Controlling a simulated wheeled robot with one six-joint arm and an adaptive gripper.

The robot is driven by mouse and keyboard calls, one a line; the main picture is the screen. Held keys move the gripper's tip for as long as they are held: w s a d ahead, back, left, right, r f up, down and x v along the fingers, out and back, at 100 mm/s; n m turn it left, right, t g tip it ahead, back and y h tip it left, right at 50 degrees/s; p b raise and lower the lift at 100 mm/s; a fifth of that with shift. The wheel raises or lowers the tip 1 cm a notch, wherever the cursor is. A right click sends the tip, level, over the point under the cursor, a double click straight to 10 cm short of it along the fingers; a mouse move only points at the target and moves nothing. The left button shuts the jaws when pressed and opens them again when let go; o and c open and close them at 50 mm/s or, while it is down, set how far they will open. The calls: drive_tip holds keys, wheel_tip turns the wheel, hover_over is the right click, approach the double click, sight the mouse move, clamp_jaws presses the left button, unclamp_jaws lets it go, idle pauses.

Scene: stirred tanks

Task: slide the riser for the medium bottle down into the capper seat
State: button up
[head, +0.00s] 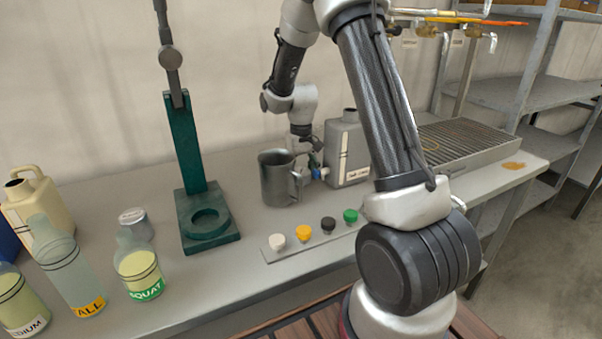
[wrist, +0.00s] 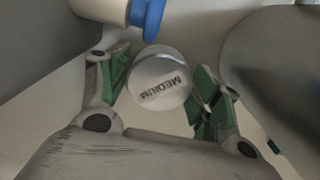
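The riser (wrist: 160,92) is a pale round piece with MEDIUM printed on its top. In the wrist view it lies between the two green-padded fingers of my gripper (wrist: 162,80). The fingers are apart, one on each side of it; I cannot tell whether the pads touch it. The capper (head: 186,145) is a dark green stand at left centre. Its ring-shaped seat (head: 208,236) on the base looks empty.
The metal jug (head: 275,180) stands close beside my gripper, also in the wrist view (wrist: 275,70). A blue-tipped part (wrist: 148,14) is near the fingers. A grey can (head: 340,150), a cap strip (head: 285,254), another grey riser (head: 135,220) and several bottles crowd the bench.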

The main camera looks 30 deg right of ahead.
sight(301, 171)
drive_tip(key=shift+o, duration=0.3)
wheel_tip(301, 171, up, 11)
drive_tip(key=shift+r, duration=0.6)
drive_tip(key=shift+c, duration=1.1)
drive_tip(key=shift+a, duration=0.1)
